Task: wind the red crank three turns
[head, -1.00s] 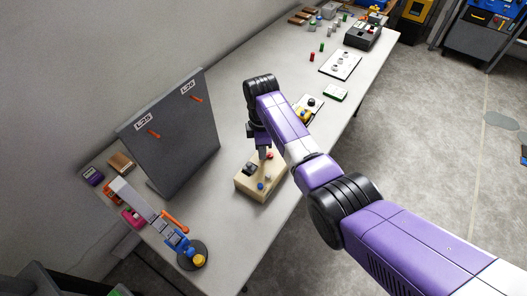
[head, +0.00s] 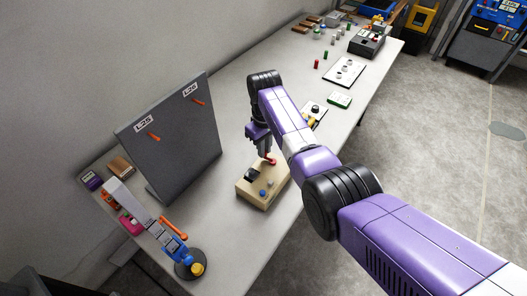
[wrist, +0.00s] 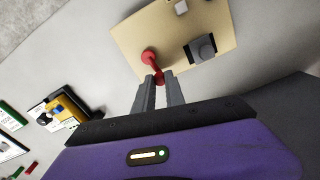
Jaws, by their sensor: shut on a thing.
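The red crank (wrist: 149,57) stands on a pale wooden box (wrist: 125,35) on the bench. In the wrist view, its round red hub and short arm show, and the arm's end knob sits between my fingertips. My gripper (wrist: 158,80) is shut on this handle end. The crank (head: 271,160) also shows in the head view as a small red patch beside my fingers, near the far end of the box (head: 246,198). My fingers point down at it and partly hide it.
A grey upright panel (head: 180,140) with orange pegs stands left. A jointed lamp-like stand (head: 190,271) is at the near left. A green-edged item (head: 339,99) lies further along the bench.

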